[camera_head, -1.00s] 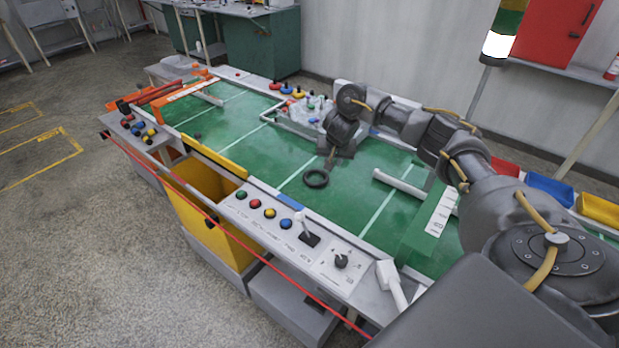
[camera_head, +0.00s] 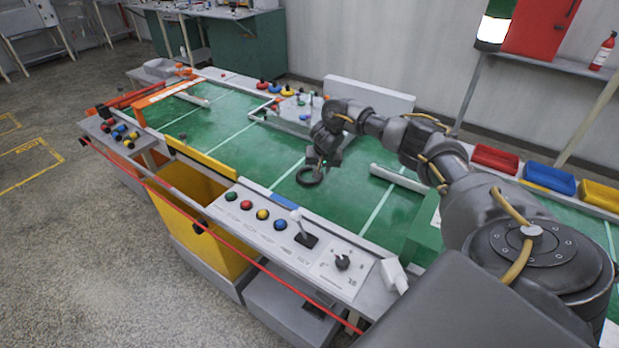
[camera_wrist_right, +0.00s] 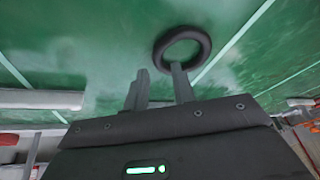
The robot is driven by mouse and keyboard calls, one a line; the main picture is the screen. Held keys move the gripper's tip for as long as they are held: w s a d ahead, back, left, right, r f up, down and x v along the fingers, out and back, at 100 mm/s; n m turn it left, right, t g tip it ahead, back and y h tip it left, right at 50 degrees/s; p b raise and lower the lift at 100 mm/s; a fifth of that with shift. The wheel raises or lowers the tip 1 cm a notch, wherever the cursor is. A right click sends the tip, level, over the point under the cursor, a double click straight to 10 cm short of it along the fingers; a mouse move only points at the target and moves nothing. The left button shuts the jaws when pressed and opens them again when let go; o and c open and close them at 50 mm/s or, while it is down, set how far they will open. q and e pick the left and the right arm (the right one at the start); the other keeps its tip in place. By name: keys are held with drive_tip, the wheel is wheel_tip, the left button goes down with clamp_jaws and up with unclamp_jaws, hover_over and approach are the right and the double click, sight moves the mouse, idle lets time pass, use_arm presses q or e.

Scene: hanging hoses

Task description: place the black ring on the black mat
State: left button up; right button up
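The black ring (camera_head: 309,175) lies flat on the green table top in the head view, just below my right gripper (camera_head: 322,165). In the right wrist view the ring (camera_wrist_right: 160,50) is beyond the fingertips. My right gripper (camera_wrist_right: 158,72) has its two fingers apart with nothing visible between them. Its right finger overlaps the ring's near rim in that picture; I cannot tell whether it touches. I cannot make out a black mat in either view. My left gripper is not in view.
A white bar (camera_head: 398,178) and a green block (camera_head: 424,236) are right of the ring. A grey tray (camera_head: 290,122) with small items is behind. A control panel (camera_head: 290,232) with coloured buttons lines the front edge. Green surface left of the ring is mostly clear.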

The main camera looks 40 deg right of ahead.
drive_tip(key=shift+w+d+x, duration=0.1)
drive_tip(key=shift+d+x, duration=0.05)
drive_tip(key=shift+x, duration=1.25)
drive_tip(key=shift+w+d+x, duration=0.15)
drive_tip(key=shift+x, duration=1.3)
drive_tip(key=shift+r, duration=0.15)
clamp_jaws()
